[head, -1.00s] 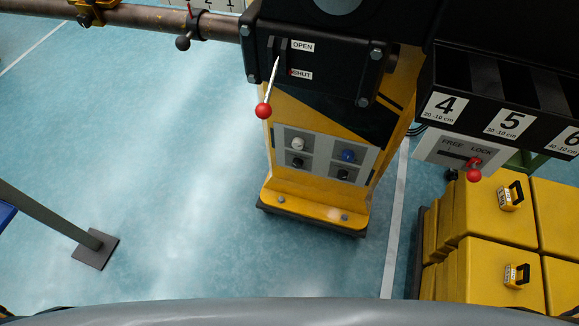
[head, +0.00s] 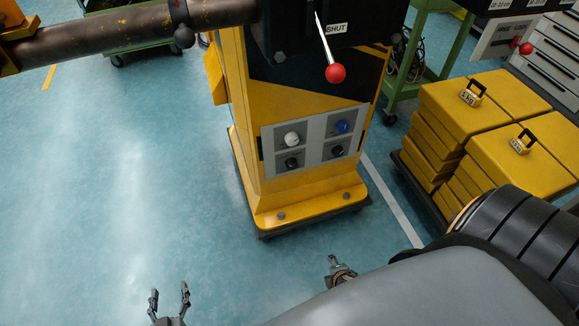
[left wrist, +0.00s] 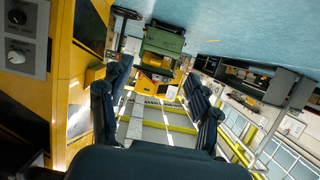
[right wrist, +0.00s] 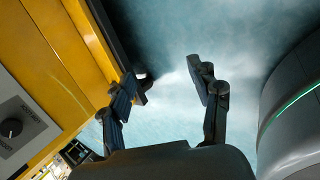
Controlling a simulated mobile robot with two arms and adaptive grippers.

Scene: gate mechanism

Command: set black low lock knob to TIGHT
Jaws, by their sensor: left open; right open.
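A grey panel (head: 305,161) on the yellow pedestal holds a white knob (head: 291,139), a blue knob (head: 342,126) and two black knobs below, one at left (head: 291,163) and one at right (head: 337,151). Their labels and pointer settings are too small to read. A black knob (right wrist: 11,128) also shows at the left edge of the right wrist view. My left gripper (head: 169,294) is open and empty, below left of the panel. My right gripper (head: 335,265) is open, low before the pedestal, touching no knob.
A red-tipped lever (head: 335,73) hangs above the panel by a SHUT label. A pipe (head: 100,35) runs off to the left. Yellow weights (head: 465,110) are stacked at right on a dark base. The blue floor left of the pedestal is clear.

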